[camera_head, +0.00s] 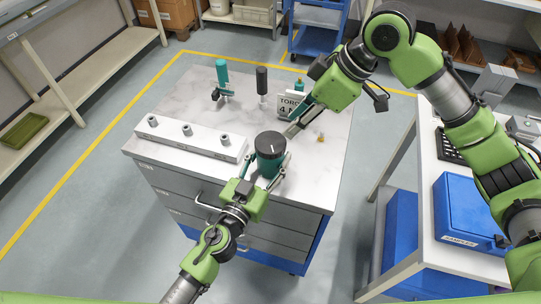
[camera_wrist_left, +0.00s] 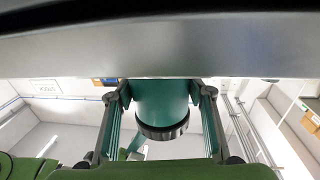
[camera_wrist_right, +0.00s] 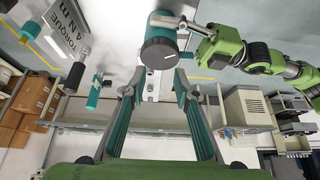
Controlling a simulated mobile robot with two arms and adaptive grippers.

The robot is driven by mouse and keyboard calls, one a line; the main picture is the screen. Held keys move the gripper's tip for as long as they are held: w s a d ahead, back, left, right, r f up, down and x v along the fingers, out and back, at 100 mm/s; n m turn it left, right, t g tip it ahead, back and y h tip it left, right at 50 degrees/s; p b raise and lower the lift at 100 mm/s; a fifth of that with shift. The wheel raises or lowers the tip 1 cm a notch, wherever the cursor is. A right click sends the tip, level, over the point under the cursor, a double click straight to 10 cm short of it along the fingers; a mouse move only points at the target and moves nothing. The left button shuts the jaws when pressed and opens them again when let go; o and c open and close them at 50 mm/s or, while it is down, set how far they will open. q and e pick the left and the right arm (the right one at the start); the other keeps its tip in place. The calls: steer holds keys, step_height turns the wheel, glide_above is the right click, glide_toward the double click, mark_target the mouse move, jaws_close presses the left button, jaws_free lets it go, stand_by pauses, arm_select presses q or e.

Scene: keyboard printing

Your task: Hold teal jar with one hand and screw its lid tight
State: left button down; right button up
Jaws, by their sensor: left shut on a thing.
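The teal jar (camera_head: 269,167) stands upright near the front edge of the marble-topped cabinet, with a dark round lid (camera_head: 270,145) on its top. In the left wrist view the jar (camera_wrist_left: 160,98) sits between the fingers, and the dark ribbed lid rim (camera_wrist_left: 163,130) shows. My left gripper (camera_head: 267,168) is shut on the jar's body from the front. My right gripper (camera_head: 291,131) is beside the lid, up and to its right. In the right wrist view its fingers (camera_wrist_right: 157,82) are spread and empty, with the lid (camera_wrist_right: 158,52) just beyond their tips. How tight the lid sits cannot be told.
A white rack with several pegs (camera_head: 190,139) lies left of the jar. A torque sign (camera_head: 292,104), a dark-handled tool (camera_head: 262,82) and a teal-handled tool (camera_head: 222,75) stand behind. A small yellowish piece (camera_head: 321,137) lies right. The front right tabletop is clear.

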steer(key=o, duration=1.1)
steer(key=shift+a, duration=0.25)
steer(key=n+g+h, duration=0.2)
steer(key=n+h, duration=0.1)
steer(key=n, duration=0.1)
glide_above(271, 142)
steer(key=s, duration=0.1)
steer(key=shift+d+f, duration=0.1)
steer(key=shift+f, duration=0.4)
steer(key=shift+w+a+n+h, duration=0.2)
steer(key=shift+a+n+h, duration=0.05)
steer(key=shift+n+h, duration=0.25)
steer(key=shift+w+r+n+h, duration=0.1)
steer(key=shift+w+n+h, duration=0.2)
steer(key=shift+n+h, duration=0.35)
steer(key=shift+d+f, duration=0.1)
steer(key=shift+f, duration=4.4)
steer(key=c, duration=1.5)
steer(key=shift+f, duration=0.1)
